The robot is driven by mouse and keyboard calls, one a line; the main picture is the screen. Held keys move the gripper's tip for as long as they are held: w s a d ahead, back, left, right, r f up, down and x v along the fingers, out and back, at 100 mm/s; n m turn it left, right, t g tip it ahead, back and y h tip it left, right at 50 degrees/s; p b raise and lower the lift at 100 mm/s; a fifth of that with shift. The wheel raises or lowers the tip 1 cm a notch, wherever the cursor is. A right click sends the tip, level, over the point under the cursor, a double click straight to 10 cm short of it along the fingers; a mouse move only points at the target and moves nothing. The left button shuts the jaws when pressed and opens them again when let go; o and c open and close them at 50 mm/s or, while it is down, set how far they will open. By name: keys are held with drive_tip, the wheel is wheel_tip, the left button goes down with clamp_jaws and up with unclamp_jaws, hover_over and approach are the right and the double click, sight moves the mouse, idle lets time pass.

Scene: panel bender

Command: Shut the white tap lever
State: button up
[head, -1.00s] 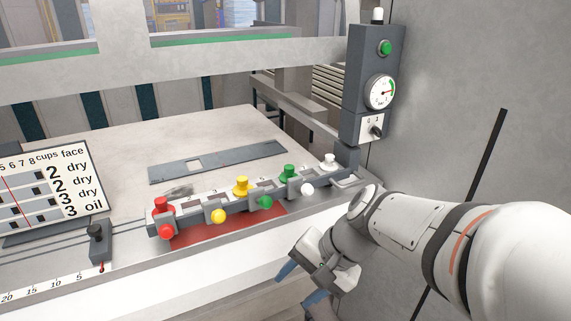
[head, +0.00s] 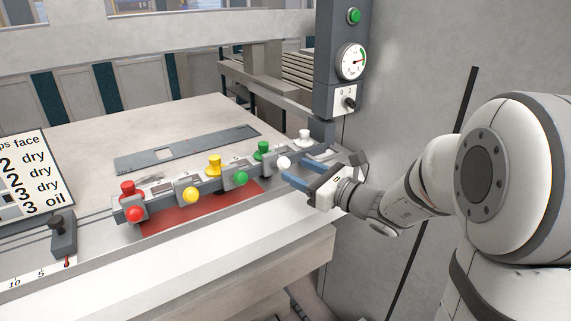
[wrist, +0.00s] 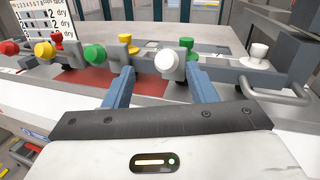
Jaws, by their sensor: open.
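The white tap lever has a round white knob (head: 284,162) at the right end of the row of taps, on the bar at the table's front edge. In the wrist view the white knob (wrist: 167,62) shows between and just beyond my two blue fingers. My gripper (head: 295,172) is open, its fingers spread on either side of the knob. I cannot tell whether either finger touches it. A white cap (head: 304,136) stands on the bar behind, to the right of the knob; it also shows in the wrist view (wrist: 258,55).
Green (head: 240,178), yellow (head: 190,195) and red (head: 135,214) knobs line the bar to the left, each with a matching cap. A grey post with a gauge (head: 351,62) rises behind my gripper. A metal loop handle (wrist: 285,92) is close on the right.

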sight(289, 165)
drive_tip(key=x, duration=0.4)
drive_tip(key=f+x, duration=0.1)
drive_tip(key=x, duration=0.1)
drive_tip(key=shift+w, duration=0.65)
drive_tip(key=shift+s+r, duration=0.2)
drive_tip(key=shift+r, duration=0.1)
drive_tip(key=shift+w, duration=0.1)
drive_tip(key=shift+c, duration=0.3)
clamp_jaws()
